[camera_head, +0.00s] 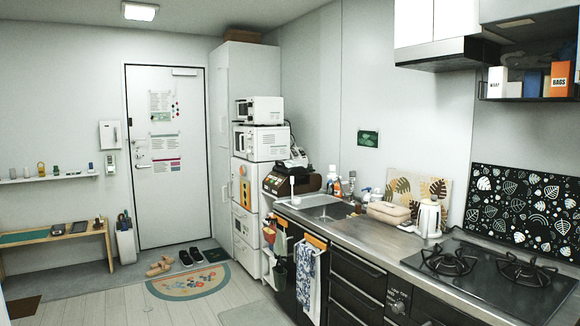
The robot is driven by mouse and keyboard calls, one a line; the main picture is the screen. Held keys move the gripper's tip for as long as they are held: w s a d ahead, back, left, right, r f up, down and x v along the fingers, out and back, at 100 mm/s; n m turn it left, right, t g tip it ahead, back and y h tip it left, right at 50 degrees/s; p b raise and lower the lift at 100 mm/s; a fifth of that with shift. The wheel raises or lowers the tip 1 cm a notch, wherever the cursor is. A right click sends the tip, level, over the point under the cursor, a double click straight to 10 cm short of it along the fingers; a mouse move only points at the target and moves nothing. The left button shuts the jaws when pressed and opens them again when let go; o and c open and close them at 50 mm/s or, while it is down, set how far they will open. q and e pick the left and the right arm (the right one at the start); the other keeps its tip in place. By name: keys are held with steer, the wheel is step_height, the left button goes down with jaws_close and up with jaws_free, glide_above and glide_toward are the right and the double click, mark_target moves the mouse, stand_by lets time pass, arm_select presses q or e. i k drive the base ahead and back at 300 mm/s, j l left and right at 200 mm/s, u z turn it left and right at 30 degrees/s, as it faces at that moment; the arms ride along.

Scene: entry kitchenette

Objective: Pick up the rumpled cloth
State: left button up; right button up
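No loose rumpled cloth is clearly identifiable. A blue-and-white patterned towel (308,276) hangs from an orange holder on the front of the dark counter cabinets. A soft-looking beige item (388,212) lies on the steel counter behind the sink's right side; I cannot tell whether it is cloth. Neither of my grippers is in view.
The steel counter (365,241) runs along the right, with a sink (331,210), a white kettle (429,218) and a gas stove (490,267). A bench (50,238) stands at left. Slippers (159,267) and a patterned mat (188,284) lie near the door. The pale floor (110,306) is mostly clear.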

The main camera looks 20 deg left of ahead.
mark_target(290, 163)
steer(key=i+j+u, duration=0.6)
steer(key=i, duration=0.3)
steer(key=i+j+u, duration=0.15)
steer(key=i+u, duration=0.15)
steer(key=i, duration=0.15)
steer(key=i+u, duration=0.3)
steer(key=i, duration=0.2)
steer(key=i+j, duration=0.1)
steer(key=i, duration=1.4)
steer(key=i+j+z, duration=0.1)
steer(key=i+z, duration=0.3)
steer(key=i, duration=0.15)
steer(key=i+j+z, duration=0.25)
steer(key=i+z, duration=0.15)
steer(key=i+j+z, duration=0.85)
steer(key=i+j, duration=0.1)
steer(key=j, duration=0.1)
